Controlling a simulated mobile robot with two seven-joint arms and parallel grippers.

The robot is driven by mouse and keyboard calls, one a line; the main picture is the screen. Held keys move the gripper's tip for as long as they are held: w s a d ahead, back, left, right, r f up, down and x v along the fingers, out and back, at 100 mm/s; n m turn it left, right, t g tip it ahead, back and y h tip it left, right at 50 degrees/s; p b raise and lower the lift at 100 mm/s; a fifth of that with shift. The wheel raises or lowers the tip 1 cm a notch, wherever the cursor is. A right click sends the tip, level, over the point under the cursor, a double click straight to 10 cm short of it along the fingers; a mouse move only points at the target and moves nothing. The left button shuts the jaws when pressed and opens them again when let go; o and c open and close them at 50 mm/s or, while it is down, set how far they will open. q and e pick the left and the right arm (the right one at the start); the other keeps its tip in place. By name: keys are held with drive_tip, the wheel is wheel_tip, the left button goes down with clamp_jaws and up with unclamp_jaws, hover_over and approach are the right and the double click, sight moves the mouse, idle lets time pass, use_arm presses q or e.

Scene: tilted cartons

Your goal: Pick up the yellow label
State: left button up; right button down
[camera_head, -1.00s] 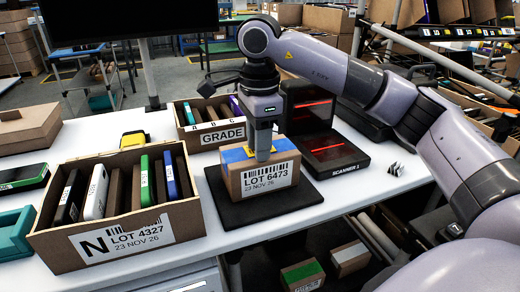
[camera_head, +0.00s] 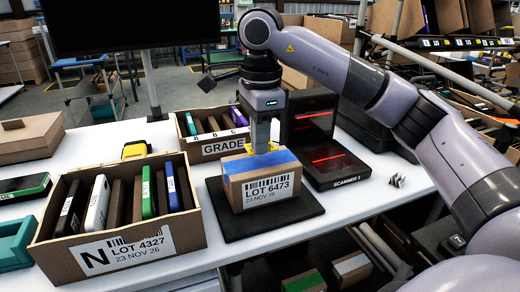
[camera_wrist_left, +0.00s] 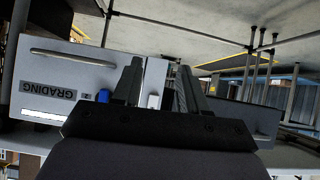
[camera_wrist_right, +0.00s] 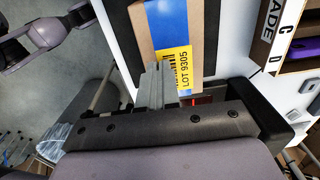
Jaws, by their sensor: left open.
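The yellow label (camera_head: 264,148) is at the fingertips of my right gripper (camera_head: 264,147), just above the top of a brown carton (camera_head: 228,190) with blue tape and a white LOT 6473 label. In the right wrist view, the yellow label (camera_wrist_right: 171,64) reads LOT 9305 and lies at the tips of my right gripper (camera_wrist_right: 164,76). The fingers are close together on it; the grip itself is partly hidden. My left gripper (camera_wrist_left: 159,80) is open and empty in the left wrist view, facing a grey GRADING cabinet (camera_wrist_left: 75,75); it is out of the head view.
The carton stands on a black pad (camera_head: 302,211). An open N carton (camera_head: 188,235) with several devices is to its left, a GRADE carton (camera_head: 205,151) behind and a scanner (camera_head: 340,172) to the right. A yellow object (camera_head: 135,149) stands behind the N carton.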

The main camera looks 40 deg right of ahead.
wheel_tip(320, 180, up, 23)
drive_tip(key=p, duration=1.3)
drive_tip(key=shift+f, duration=0.1)
